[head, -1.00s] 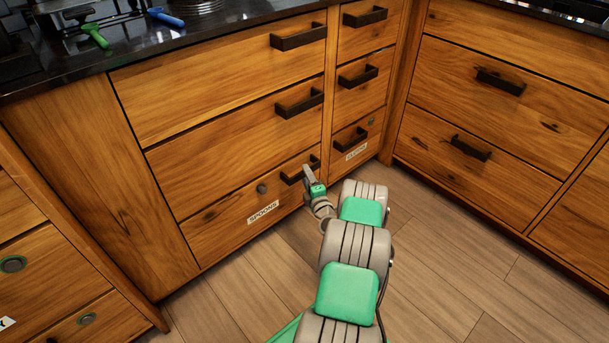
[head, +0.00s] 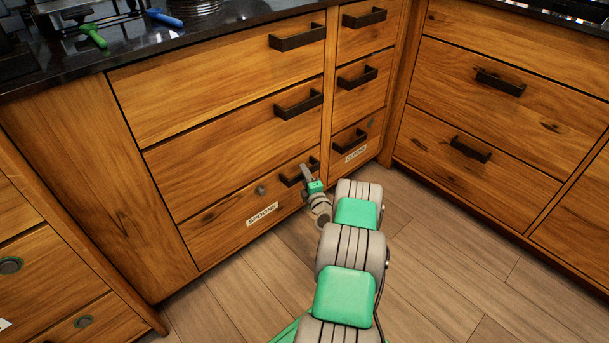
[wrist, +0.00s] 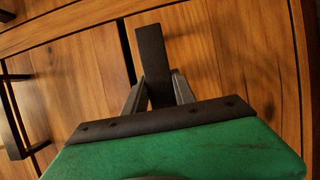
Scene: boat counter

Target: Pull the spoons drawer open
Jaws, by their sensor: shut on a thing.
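The spoons drawer (head: 225,222) is the bottom wide drawer of the wooden cabinet in the head view, with a white "SPOONS" label and a round dark knob or lock on its front. Its front looks flush with the cabinet. Its black bar handle (head: 291,180) is at the right end of the front. My gripper (head: 306,172) is at this handle. In the wrist view the two fingers of my gripper (wrist: 159,88) are closed on either side of the dark handle bar (wrist: 151,55). My gripper partly hides the handle in the head view.
Two wide drawers with black handles (head: 298,104) are above. A narrow drawer column with a labelled bottom drawer (head: 362,139) is just to the right. Another drawer cabinet (head: 490,105) stands at the right, and one at lower left. The wooden floor (head: 450,260) in front is clear.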

